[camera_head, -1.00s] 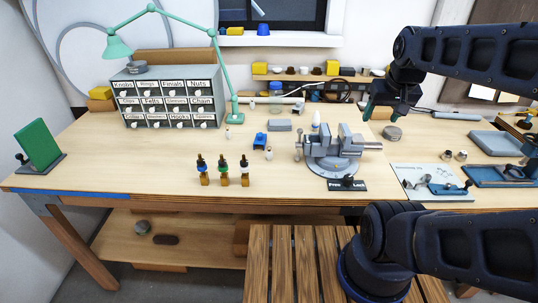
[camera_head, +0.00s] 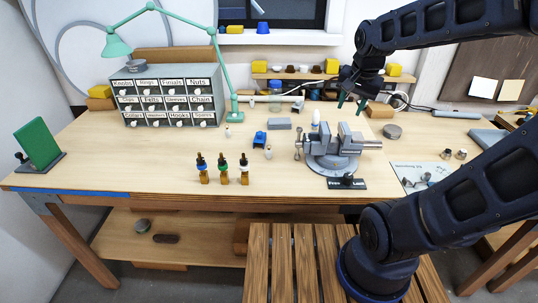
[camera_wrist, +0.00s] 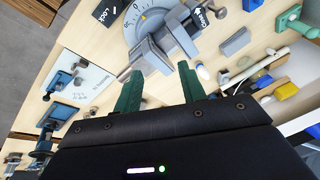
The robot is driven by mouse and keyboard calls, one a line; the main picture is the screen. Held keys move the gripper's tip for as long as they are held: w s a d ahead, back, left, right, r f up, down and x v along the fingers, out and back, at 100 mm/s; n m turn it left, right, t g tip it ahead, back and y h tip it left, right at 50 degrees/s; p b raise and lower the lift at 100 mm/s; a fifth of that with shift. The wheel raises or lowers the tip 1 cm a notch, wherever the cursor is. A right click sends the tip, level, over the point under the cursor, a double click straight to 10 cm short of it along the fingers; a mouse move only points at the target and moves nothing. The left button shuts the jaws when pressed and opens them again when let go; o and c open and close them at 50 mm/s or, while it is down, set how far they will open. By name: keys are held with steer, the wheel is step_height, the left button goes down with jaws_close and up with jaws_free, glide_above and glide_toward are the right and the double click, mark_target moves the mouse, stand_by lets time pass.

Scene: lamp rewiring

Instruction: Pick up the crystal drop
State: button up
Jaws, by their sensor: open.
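My gripper (camera_head: 351,105) is open and empty above the back of the workbench, near the vise. Its two green fingers point down; in the wrist view my gripper (camera_wrist: 160,68) is spread with the grey vise between and beyond the fingertips. I cannot pick out the crystal drop for certain in either view. Small pale items stand on the bench: one (camera_head: 227,132) near the drawer cabinet, another (camera_head: 268,153) near the blue block. A white-topped upright item (camera_head: 316,117) stands just behind the vise, left of my gripper.
The grey vise (camera_head: 335,150) stands near the bench's front edge. The labelled drawer cabinet (camera_head: 170,98) and green lamp (camera_head: 222,75) are at back left. A round grey tin (camera_head: 392,131) lies right of the vise.

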steer(key=w+a+f+m+g, duration=0.1)
steer(key=w+a+f+m, duration=0.15)
steer(key=a, duration=0.25)
steer(key=w+a+f+m, duration=0.2)
steer(key=w+a+m, duration=0.1)
steer(key=w+a, duration=0.15)
steer(key=m+g, duration=0.2)
steer(key=m, duration=0.5)
glide_above(269, 152)
step_height(269, 152, down, 9)
steer(key=shift+n+h, duration=0.25)
steer(key=shift+h, duration=0.05)
steer(key=f, duration=1)
steer(key=shift+w+d+f, duration=0.15)
steer(key=shift+w+d, duration=0.15)
steer(key=shift+d, duration=0.05)
jaws_close()
